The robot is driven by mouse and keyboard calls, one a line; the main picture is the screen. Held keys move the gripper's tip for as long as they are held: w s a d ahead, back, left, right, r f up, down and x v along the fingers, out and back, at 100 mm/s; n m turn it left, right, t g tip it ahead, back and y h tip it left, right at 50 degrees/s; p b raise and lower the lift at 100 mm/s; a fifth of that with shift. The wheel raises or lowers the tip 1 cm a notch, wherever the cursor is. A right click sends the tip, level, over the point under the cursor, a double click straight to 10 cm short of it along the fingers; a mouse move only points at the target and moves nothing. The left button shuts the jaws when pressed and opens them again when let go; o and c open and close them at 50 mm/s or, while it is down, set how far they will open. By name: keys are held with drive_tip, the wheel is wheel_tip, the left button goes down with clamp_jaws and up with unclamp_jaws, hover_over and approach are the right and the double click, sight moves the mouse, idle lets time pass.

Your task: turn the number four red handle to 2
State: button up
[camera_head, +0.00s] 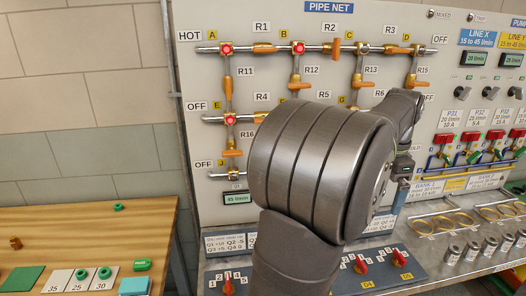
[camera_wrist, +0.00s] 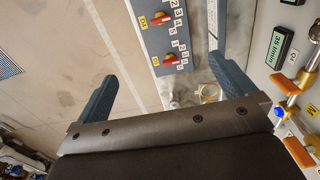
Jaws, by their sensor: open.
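Red handles sit on the blue sloping panel at the bottom of the head view. The wrist view shows two red handles on this kind of panel, an upper one (camera_wrist: 160,18) and a lower one (camera_wrist: 172,59), beside number tags. My gripper (camera_wrist: 162,69) is open and empty, its fingers wide apart. It appears apart from the handles.
A pipe board (camera_head: 260,80) with orange valves stands behind the arm. A wooden table (camera_head: 60,225) with green parts is at the left. Gauges, red switches (camera_head: 470,136) and rings crowd the right side. The wrist view shows a display (camera_wrist: 282,47) and orange valves at right.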

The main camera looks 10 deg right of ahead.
sight(362, 261)
drive_tip(key=shift+f, duration=0.3)
drive_tip(key=c, duration=0.4)
wheel_tip(362, 261, down, 25)
drive_tip(key=shift+w+r, duration=0.1)
drive_tip(key=shift+r, duration=0.05)
drive_tip(key=shift+c, duration=1)
drive_tip(key=c, duration=1)
